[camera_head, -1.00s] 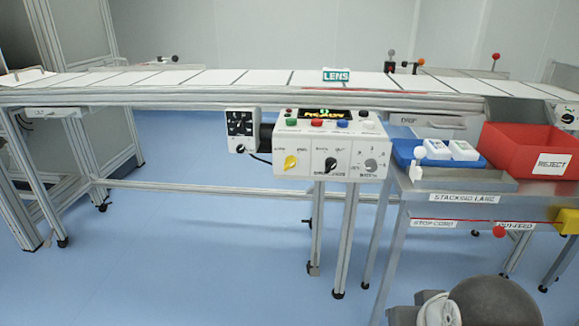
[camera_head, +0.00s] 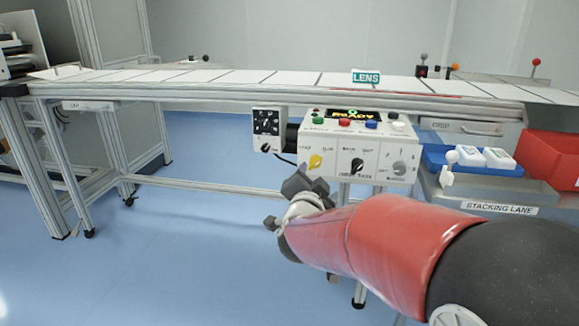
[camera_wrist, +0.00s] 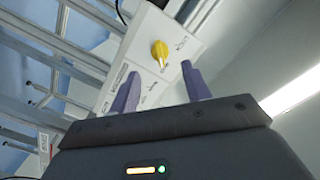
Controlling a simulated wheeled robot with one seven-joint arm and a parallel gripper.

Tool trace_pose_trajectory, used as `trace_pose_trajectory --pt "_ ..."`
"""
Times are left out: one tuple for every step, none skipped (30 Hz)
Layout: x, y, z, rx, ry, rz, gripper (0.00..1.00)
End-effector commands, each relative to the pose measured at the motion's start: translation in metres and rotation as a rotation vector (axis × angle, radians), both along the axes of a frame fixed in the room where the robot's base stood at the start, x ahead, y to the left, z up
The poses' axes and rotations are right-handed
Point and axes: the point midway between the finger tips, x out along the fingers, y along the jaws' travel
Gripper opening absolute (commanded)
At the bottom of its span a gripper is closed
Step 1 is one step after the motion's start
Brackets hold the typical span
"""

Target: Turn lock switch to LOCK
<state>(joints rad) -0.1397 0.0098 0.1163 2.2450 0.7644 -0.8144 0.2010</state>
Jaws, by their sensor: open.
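The yellow lock switch (camera_head: 315,161) is a rotary knob at the left of the white control box (camera_head: 342,133) under the conveyor edge. Small labels stand beside the knob; they are too blurred to read surely. The yellow knob also shows in the wrist view (camera_wrist: 159,53), beyond the fingertips and between them. My gripper (camera_head: 287,202) is below and left of the box in the head view, apart from the knob. In the wrist view its two purple fingers (camera_wrist: 158,75) are spread, with nothing between them.
The box also bears a black knob (camera_head: 357,165), a grey knob (camera_head: 399,168) and coloured buttons. A black dial unit (camera_head: 267,122) hangs at its left. The blue tray (camera_head: 462,160) and red bin (camera_head: 552,158) stand at right. Conveyor legs stand below the box.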

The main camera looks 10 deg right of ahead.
Motion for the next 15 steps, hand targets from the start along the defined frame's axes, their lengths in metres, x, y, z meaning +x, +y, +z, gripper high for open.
trace_pose_trajectory --pt "0.002 -0.002 -0.002 0.005 -0.014 -0.021 0.48" --pt "0.003 -0.003 -0.002 0.007 -0.021 -0.030 0.48" --pt "0.005 -0.004 -0.002 0.009 -0.027 -0.040 0.48" --pt "0.007 -0.006 -0.002 0.009 -0.029 -0.043 0.48" --pt "0.009 -0.007 -0.001 0.010 -0.031 -0.045 0.48" --pt "0.013 -0.008 -0.001 0.010 -0.031 -0.047 0.48" --pt "0.017 -0.010 -0.001 0.011 -0.032 -0.047 0.48" --pt "0.021 -0.011 -0.001 0.011 -0.031 -0.047 0.48" --pt "0.027 -0.014 -0.001 0.010 -0.031 -0.047 0.48" --pt "0.032 -0.015 -0.001 0.010 -0.031 -0.047 0.48" --pt "0.037 -0.017 -0.001 0.010 -0.031 -0.047 0.48" --pt "0.043 -0.019 -0.001 0.010 -0.031 -0.047 0.48" --pt "0.048 -0.020 -0.001 0.009 -0.030 -0.045 0.48" --pt "0.052 -0.021 -0.001 0.009 -0.030 -0.045 0.48" --pt "0.058 -0.023 -0.001 0.009 -0.030 -0.045 0.48"
